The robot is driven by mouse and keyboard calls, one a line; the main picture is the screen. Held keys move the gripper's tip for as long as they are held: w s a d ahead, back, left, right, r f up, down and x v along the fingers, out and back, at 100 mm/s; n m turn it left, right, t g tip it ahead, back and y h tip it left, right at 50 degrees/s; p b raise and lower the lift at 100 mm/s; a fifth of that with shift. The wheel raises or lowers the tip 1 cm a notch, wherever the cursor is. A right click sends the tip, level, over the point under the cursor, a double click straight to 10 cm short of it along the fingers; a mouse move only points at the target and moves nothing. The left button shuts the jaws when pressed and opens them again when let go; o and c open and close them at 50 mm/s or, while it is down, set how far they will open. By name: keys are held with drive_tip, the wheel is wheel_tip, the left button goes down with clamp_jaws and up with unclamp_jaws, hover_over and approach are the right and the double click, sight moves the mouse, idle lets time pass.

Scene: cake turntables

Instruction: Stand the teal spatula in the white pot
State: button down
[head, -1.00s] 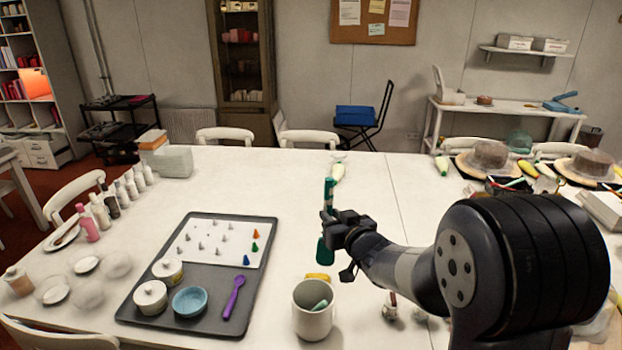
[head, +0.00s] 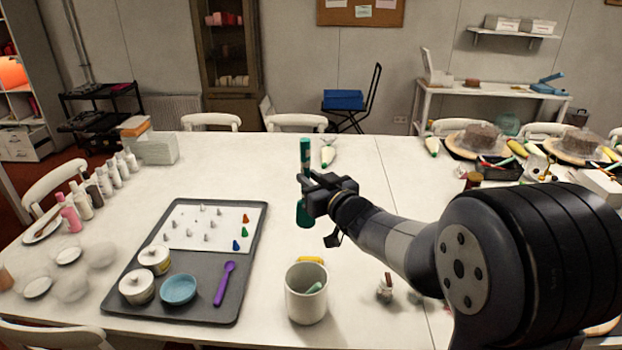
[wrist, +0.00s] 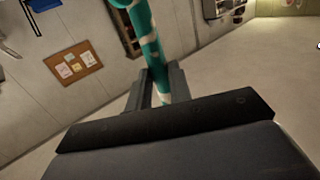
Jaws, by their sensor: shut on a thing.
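The teal spatula (head: 305,152) is upright in my gripper (head: 312,190), which is shut on it around its middle. Its lower part (head: 304,215) hangs below the fingers, above the table and apart from it as far as I can tell. In the wrist view the teal shaft (wrist: 147,42) with pale patches runs up between the fingers (wrist: 160,88). The white pot (head: 306,305) stands on the table below and in front of the gripper. A small green-teal item (head: 314,287) is inside the pot; its lower end is hidden.
A dark grey tray (head: 215,307) with white jars, a blue bowl (head: 178,289) and a purple spoon (head: 225,283) lies left of the pot. A yellow item (head: 312,260) lies behind the pot. A small figure-like item (head: 385,288) stands to its right.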

wheel_tip(320, 180, down, 23)
drive_tip(key=b, duration=1.9)
idle(0.5)
drive_tip(key=c, duration=1.2)
unclamp_jaws()
drive_tip(key=v, duration=1)
drive_tip(key=shift+s+d, duration=0.2)
drive_tip(key=shift+s, duration=0.15)
drive_tip(key=shift+w+a, duration=0.1)
drive_tip(key=shift+w, duration=0.05)
